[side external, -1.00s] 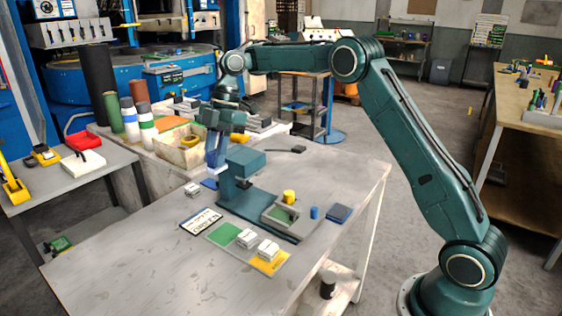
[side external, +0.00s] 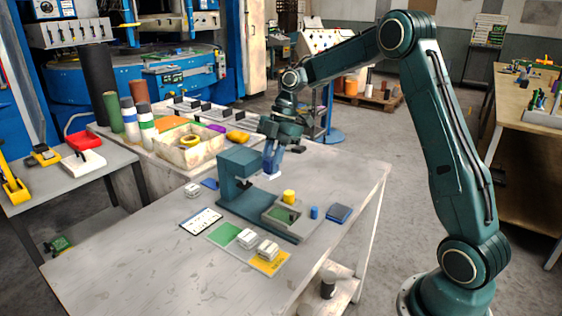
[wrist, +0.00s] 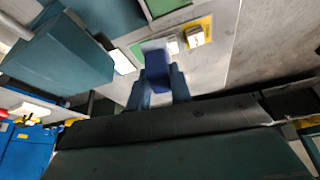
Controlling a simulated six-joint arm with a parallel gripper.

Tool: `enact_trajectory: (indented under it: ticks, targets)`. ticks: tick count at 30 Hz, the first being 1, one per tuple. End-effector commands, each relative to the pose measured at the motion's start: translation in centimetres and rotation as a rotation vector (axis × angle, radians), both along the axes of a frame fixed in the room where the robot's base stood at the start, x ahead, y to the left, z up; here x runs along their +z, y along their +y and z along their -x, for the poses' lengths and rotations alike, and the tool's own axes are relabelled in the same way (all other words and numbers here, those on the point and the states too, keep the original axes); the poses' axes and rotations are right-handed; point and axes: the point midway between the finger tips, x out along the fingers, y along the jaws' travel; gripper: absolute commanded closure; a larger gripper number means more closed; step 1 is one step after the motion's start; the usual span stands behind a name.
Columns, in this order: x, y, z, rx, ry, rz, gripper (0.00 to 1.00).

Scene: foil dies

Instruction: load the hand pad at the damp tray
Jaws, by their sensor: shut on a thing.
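My gripper (side external: 272,152) is shut on a blue block-like hand pad with a pale underside (side external: 272,173). It holds the pad behind and right of the teal press, seemingly just above the table. In the wrist view the blue pad (wrist: 157,70) sits between the two fingers (wrist: 159,90). A dark blue shallow tray (side external: 339,214), perhaps the damp tray, lies near the table's right edge, in front of the gripper and apart from the pad. The fingertips are small in the side view.
A yellow cylinder (side external: 289,197) and a blue cylinder (side external: 314,212) stand by the press base. A white card (side external: 201,221) lies left. The front table is clear.

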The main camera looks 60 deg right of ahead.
Motion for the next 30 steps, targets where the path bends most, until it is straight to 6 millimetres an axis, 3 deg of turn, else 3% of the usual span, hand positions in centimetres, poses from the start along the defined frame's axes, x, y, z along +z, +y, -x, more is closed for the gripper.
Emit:
enact_trajectory:
  ticks: [6,18,30]
  targets:
    - [-1.8,-3.8,4.5,-0.061,0.002,-0.001,0.97]
    - [-4.1,-7.3,10.7,-0.105,0.001,-0.001,0.97]
    - [-6.4,-11.6,12.7,0.047,0.000,-0.001,0.97]
